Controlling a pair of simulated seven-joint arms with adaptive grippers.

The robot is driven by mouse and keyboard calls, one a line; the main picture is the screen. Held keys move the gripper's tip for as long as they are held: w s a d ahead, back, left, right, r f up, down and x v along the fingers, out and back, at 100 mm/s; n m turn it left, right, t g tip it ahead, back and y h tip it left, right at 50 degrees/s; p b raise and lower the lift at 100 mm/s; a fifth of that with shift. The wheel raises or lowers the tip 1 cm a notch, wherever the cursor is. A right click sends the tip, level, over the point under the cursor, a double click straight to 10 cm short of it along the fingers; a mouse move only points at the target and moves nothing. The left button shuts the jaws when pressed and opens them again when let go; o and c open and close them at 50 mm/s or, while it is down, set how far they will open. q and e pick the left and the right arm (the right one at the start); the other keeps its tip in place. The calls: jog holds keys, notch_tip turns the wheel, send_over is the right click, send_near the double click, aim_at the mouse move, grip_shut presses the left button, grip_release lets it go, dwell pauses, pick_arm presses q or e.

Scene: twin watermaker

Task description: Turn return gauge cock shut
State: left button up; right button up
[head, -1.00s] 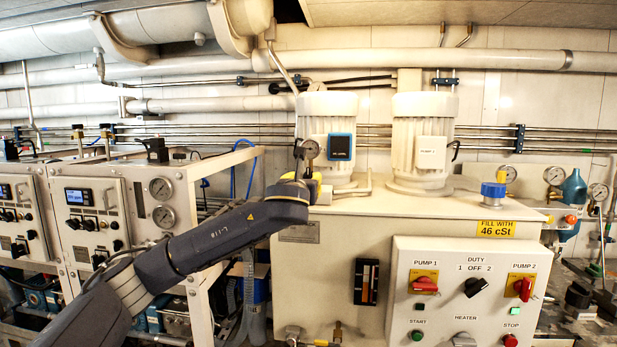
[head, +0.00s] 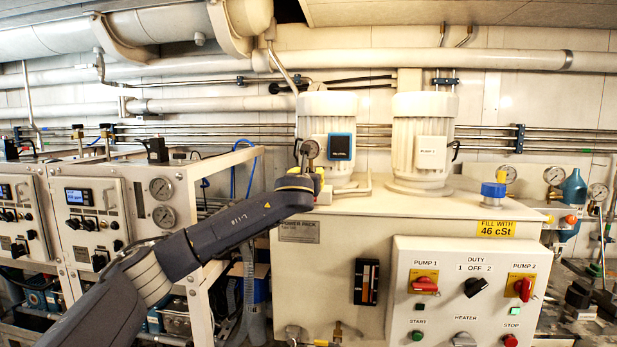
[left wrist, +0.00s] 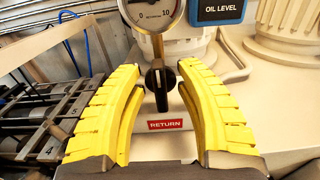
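The return gauge cock (left wrist: 160,75) has a black handle on a brass stem, below the round gauge (left wrist: 152,10) and behind the red RETURN label (left wrist: 165,124). The handle looks roughly upright. The gauge also shows in the head view (head: 310,148) on top of the power pack. My left gripper (left wrist: 160,82) is open, with a yellow finger on each side of the cock and a visible gap to both. In the head view, its fingers (head: 318,181) are mostly hidden by my wrist. My right gripper is not in view.
Behind the gauge stand two pump motors (head: 423,140) and the blue OIL LEVEL box (left wrist: 217,10). The power pack tank (head: 340,265) lies below, with a control panel (head: 465,295) at its front right. White-framed watermaker cabinets (head: 95,215) stand on the left.

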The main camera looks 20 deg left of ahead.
pick_arm(q)
jog(key=shift+o, duration=0.3)
grip_shut()
jog(key=n, duration=0.5)
jog(key=shift+a, duration=0.15)
jog(key=n, duration=0.4)
jog(key=shift+s+a+f+n, duration=0.1)
jog(key=shift+f+n, duration=0.05)
jog(key=shift+n, duration=0.15)
jog(key=n, duration=0.4)
jog(key=shift+a+f, duration=0.15)
jog(key=shift+f+n, duration=0.1)
jog(key=shift+n, duration=2)
